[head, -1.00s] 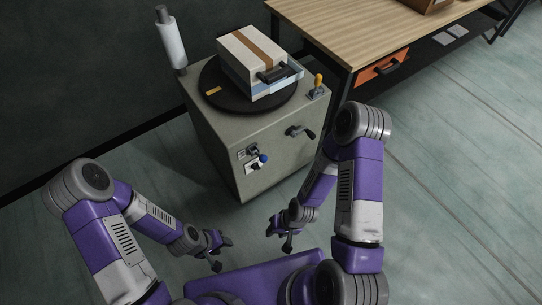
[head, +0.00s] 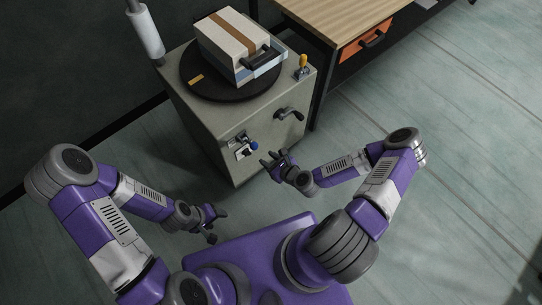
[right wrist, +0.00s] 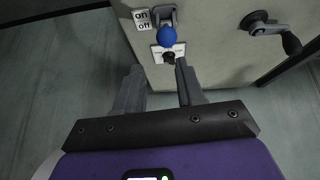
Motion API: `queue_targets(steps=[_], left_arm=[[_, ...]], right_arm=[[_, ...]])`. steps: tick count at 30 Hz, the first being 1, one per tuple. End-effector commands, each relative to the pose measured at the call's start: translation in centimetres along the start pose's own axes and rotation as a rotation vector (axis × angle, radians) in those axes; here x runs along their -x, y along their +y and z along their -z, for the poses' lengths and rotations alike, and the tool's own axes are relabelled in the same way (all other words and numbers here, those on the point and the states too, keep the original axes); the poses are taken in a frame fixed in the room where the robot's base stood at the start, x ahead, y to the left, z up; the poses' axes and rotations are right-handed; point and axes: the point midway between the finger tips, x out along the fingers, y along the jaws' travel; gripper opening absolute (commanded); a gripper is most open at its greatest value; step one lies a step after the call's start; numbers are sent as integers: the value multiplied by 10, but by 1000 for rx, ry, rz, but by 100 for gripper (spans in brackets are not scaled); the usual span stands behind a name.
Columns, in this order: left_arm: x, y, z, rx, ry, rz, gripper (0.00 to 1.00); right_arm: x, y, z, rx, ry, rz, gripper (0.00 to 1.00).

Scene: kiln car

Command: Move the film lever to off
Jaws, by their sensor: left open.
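A lever with a blue ball knob (right wrist: 167,37) sits on the front of the grey machine (head: 190,120). Beside it is a plate reading "on" above "off" (right wrist: 143,20); the knob shows right of and slightly below "off". The blue knob also shows in the head view (head: 254,146). My right gripper (right wrist: 158,76) is open and empty, its fingers just short of the knob, apart from it as far as I can tell. In the head view the right gripper (head: 271,162) is by the machine's front. My left gripper (head: 214,224) is open and empty, low over the floor.
A dark crank (head: 290,114) sticks out of the machine front, right of the lever. On top are a black turntable (head: 215,92) with a strapped box (head: 235,45) and a yellow-handled lever (head: 303,62). A film roll (head: 146,32) stands left. A wooden table (head: 335,15) is behind right.

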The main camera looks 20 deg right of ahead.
Motion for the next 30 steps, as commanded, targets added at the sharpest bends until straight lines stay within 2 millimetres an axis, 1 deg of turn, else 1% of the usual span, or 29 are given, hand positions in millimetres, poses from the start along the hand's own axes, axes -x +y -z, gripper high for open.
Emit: queue_targets(steps=[1,3,8,30], left_arm=[[1,0,0,0,0,0,60],[0,0,0,0,0,0,60],[-3,-1,0,0,0,0,60],[-26,-10,1,0,0,0,60]], right_arm=[[0,-5,-2,-40,-12,19,38],[0,-8,-3,-70,-21,31,38],[-7,-9,-3,-78,-23,33,38],[-66,-10,-3,-73,-21,30,38]])
